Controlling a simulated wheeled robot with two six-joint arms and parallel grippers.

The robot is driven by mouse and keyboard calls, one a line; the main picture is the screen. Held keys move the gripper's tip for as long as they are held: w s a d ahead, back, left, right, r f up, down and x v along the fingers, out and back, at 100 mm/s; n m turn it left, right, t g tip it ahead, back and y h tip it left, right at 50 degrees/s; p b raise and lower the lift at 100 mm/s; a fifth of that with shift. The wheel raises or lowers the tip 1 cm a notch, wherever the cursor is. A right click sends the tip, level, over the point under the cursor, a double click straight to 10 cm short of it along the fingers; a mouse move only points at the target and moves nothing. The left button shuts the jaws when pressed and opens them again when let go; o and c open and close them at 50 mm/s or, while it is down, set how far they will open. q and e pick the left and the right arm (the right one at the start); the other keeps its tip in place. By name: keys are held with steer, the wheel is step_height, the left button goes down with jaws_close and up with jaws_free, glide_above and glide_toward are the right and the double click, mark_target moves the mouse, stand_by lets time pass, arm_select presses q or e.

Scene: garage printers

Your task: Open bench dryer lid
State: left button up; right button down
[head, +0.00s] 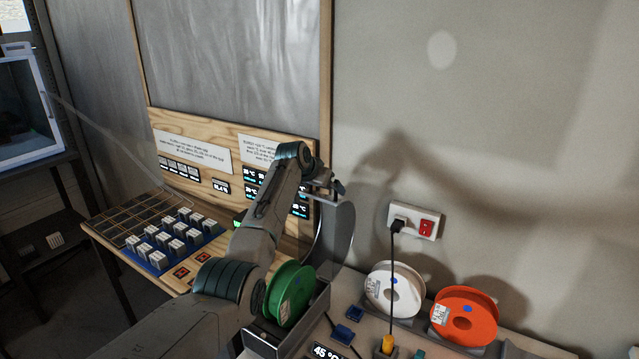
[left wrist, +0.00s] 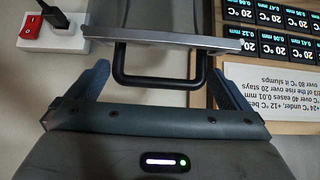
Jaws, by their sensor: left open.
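The bench dryer (head: 318,312) is an open-topped dark box with a green spool (head: 290,294) in it. Its translucent lid (head: 339,238) stands raised, roughly upright, above the box. My left gripper (head: 326,188) is at the lid's upper edge, and my arm hides part of the dryer. In the left wrist view, the lid's edge (left wrist: 175,37) crosses the top, with its black loop handle (left wrist: 160,81) between the spread fingers of my left gripper (left wrist: 160,70). The fingers are open on both sides of the handle and not closed on it. My right gripper is out of view.
A white spool (head: 381,296) and an orange spool (head: 448,317) stand right of the dryer. A cable runs down from the wall socket (head: 414,223). A wooden board (head: 200,135) with small displays stands behind; a blue tray (head: 157,266) of pale blocks is left.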

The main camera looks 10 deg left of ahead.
arm_select(q)
steer(key=shift+s+a+r, duration=0.15)
steer(key=shift+s+r, duration=0.05)
steer(key=shift+s, duration=0.05)
steer(key=b+v, duration=0.4)
steer(key=v, duration=0.6)
steer(key=shift+f, duration=0.1)
